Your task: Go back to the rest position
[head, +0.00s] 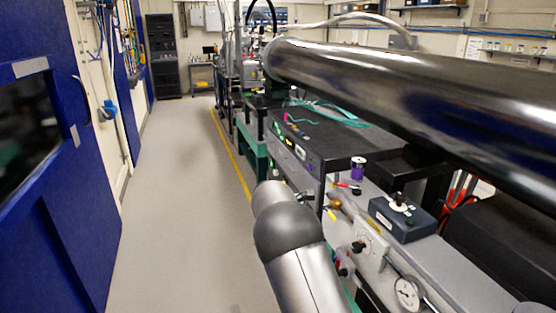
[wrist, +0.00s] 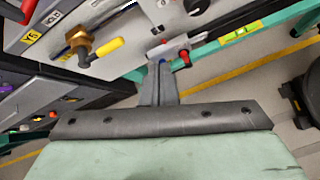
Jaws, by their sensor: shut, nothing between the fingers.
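My gripper (wrist: 160,70) shows in the wrist view, its narrow fingers together with nothing between them. It points toward the front of a grey bench panel, near a small valve with red knobs (wrist: 182,58). A yellow-handled valve (wrist: 100,52) is to the left of the fingertips; I cannot tell how far off it is. In the head view my grey arm rises at the bottom middle beside the bench, and my gripper is hidden there.
A long shiny beam pipe (head: 400,85) runs above the bench on the right. A black control box (head: 402,218) and a pressure gauge (head: 408,292) are on the bench side. The grey floor aisle (head: 170,200) is clear, with a blue door (head: 60,170) on the left.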

